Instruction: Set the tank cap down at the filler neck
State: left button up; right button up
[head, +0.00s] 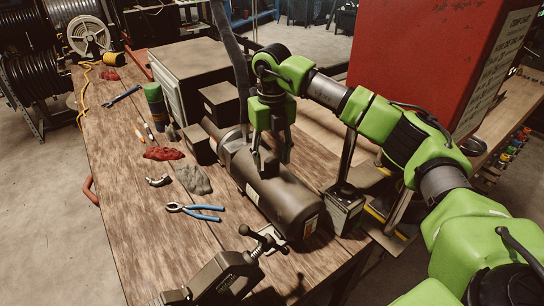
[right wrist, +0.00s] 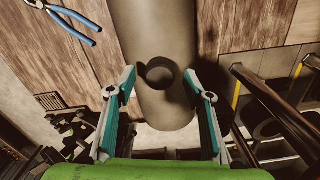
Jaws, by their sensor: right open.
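A dark cylindrical tank (head: 285,205) lies on its side on the wooden workbench; it also fills the upper middle of the right wrist view (right wrist: 158,30). My right gripper (head: 270,160) points down over the tank, its fingers spread. In the right wrist view, the open fingers (right wrist: 160,76) stand on either side of a short, dark round piece (right wrist: 160,72) on top of the tank. I cannot tell whether this piece is the cap, the filler neck or both together. The fingers do not visibly press on it. My left gripper is out of view.
Blue-handled pliers (head: 195,211), red (head: 163,153) and grey rags (head: 194,179) lie left of the tank. A grey cabinet (head: 190,75) stands behind, a dark vise (head: 215,280) in front. A red cabinet (head: 425,60) stands at right. The bench's left part is mostly clear.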

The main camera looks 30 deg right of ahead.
notch_tip(320, 180, up, 12)
dwell(0.5)
